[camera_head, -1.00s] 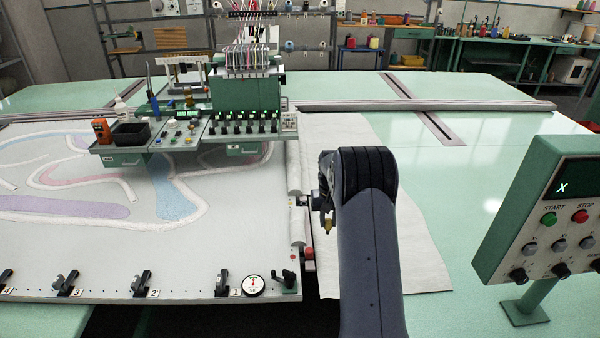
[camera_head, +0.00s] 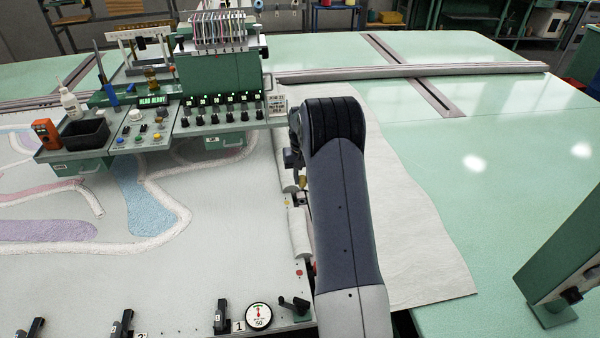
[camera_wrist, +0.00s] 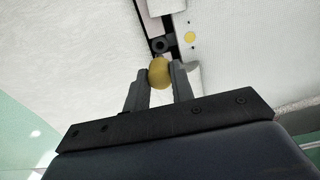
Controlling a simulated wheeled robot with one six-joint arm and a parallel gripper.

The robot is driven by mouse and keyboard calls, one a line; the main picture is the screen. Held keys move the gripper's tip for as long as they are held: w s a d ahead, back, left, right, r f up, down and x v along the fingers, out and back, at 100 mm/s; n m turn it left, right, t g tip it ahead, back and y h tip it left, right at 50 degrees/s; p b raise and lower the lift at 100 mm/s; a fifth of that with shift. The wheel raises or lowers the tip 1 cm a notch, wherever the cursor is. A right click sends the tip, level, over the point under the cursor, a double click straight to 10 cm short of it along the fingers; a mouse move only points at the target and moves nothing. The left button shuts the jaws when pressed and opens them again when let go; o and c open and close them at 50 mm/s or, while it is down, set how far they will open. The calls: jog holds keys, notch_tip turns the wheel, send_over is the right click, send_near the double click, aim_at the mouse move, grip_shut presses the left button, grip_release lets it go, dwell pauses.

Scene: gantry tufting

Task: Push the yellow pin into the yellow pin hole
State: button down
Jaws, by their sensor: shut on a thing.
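The yellow pin shows as a round yellow knob (camera_wrist: 159,72) in the wrist view, between the two fingers of my gripper (camera_wrist: 160,80). My gripper is shut on it. Just beyond the knob is a dark bracket with a round hole (camera_wrist: 160,46), beside a yellow dot (camera_wrist: 190,38) on the pale frame edge. The knob looks very close to the bracket; I cannot tell whether the pin touches or enters it. In the head view, my gripper (camera_head: 300,172) is by the frame's right edge, largely hidden by my arm, with a small yellow patch (camera_head: 302,182) below it.
The tufting frame (camera_head: 200,265) spreads to the left, with clamps and a gauge (camera_head: 258,316) at its front edge. A green machine head (camera_head: 220,85) with a control shelf stands behind. A green console (camera_head: 565,260) is at the right.

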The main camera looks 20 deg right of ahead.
aim_at(302, 190)
jog(key=shift+f+b, duration=1.15)
jog(key=shift+f, duration=1.15)
jog(key=shift+r, duration=0.1)
jog(key=shift+f+b, duration=1.4)
jog(key=shift+f, duration=0.25)
jog(key=c, duration=1.1)
grip_release()
notch_tip(302, 190, up, 11)
jog(key=shift+f+b, duration=0.1)
jog(key=shift+b, duration=0.65)
